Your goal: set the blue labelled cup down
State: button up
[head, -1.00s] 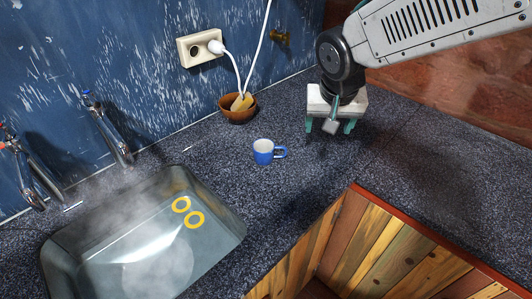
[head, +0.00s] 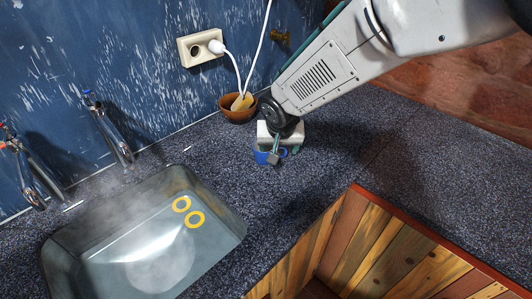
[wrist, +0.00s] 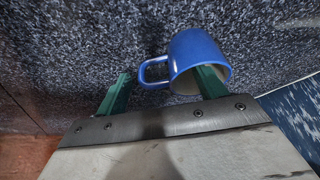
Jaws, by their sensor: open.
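The blue cup (head: 261,157) stands on the dark speckled counter, mostly hidden behind my gripper in the head view. In the wrist view the cup (wrist: 197,50) shows its blue side, pale inside and handle, which points left. No label can be made out. My gripper (head: 279,155) is over the cup, jaws apart. In the wrist view my gripper (wrist: 165,73) has one green finger at the cup's mouth, seemingly reaching inside, and the other outside, left of the handle. I cannot tell whether either finger touches the cup.
A brown bowl (head: 231,114) with a yellow item stands behind, near the wall socket (head: 198,48) and white cord. A steaming sink (head: 232,229) with yellow rings is at the left. The counter (head: 400,160) at the right is clear; an open wooden compartment (head: 405,255) is in front.

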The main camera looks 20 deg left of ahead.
jog(key=c, duration=1.5)
jog(key=shift+r, duration=0.1)
